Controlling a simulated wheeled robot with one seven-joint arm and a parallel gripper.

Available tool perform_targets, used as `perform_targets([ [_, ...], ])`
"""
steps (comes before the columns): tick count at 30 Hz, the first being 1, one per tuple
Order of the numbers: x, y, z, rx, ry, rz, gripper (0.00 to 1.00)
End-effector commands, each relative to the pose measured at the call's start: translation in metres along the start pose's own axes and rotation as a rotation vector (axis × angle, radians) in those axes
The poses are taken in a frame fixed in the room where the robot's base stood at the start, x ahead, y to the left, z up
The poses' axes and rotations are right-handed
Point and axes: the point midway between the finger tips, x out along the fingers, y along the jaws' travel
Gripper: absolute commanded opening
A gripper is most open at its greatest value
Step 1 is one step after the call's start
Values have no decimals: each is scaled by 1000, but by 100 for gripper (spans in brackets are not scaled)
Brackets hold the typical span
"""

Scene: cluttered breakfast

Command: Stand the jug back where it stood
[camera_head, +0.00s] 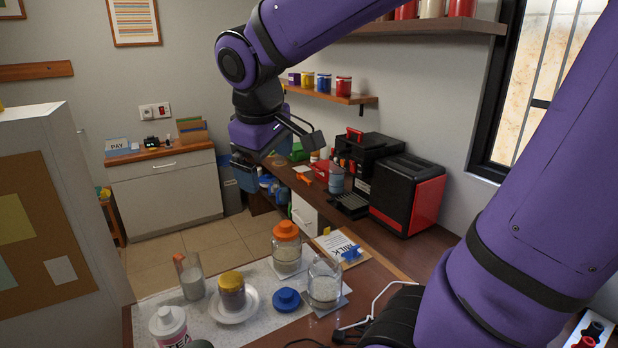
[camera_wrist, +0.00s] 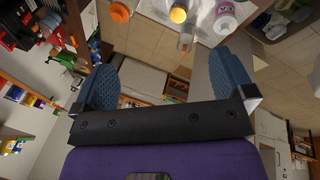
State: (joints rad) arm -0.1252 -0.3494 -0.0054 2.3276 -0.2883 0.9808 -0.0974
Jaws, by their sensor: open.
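A clear glass jug (camera_head: 190,276) with pale contents stands on the grey-white mat (camera_head: 160,300) at the left of the counter, upright. It also shows in the wrist view (camera_wrist: 186,40), near the top. My gripper (camera_head: 278,155) is raised well above the counter, apart from the jug, up and to its right in the head view. In the wrist view my gripper (camera_wrist: 166,78) has its two blue fingers spread with nothing between them.
Near the jug are a stacked jar on a white saucer (camera_head: 234,312), an orange-lidded jar (camera_head: 287,248), an open glass jar (camera_head: 325,283), a blue lid (camera_head: 287,300) and a white tub (camera_head: 168,325). A red-black toaster (camera_head: 408,195) stands farther right.

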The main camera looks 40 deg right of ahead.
Motion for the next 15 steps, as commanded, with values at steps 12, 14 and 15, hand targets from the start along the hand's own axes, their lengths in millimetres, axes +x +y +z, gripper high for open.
perform_targets([
  [12,-32,-31,88,340,225,-136,100],
  [14,-33,-34,94,366,243,-148,100],
  [15,-34,-36,96,380,253,-154,100],
])
